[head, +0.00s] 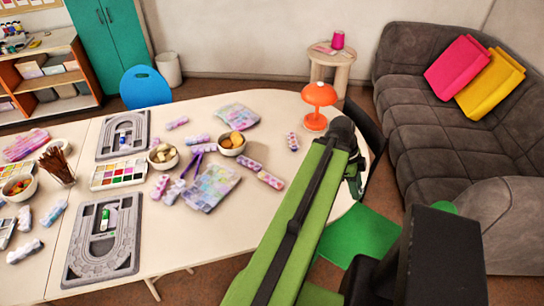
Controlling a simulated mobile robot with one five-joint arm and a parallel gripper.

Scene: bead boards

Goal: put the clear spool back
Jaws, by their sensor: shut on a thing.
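My gripper (356,180) is the dark end of my green arm, over the right end of the table beside the orange lamp. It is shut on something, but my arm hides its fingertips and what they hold. I cannot make out a clear spool anywhere. A pink spool (338,40) stands on the small round side table (331,58) at the back. Two grey bead boards lie on the left part of the table: the far board (104,150) has a small blue and white thing on it, the near board (75,266) a green and white one.
The white table (270,220) holds an orange lamp (319,103), bowls (162,165), a paint set (118,174), a pencil cup (59,174) and patterned cloths and rolls. A grey sofa (425,115) and green seat (360,235) are at right. The table's front middle is clear.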

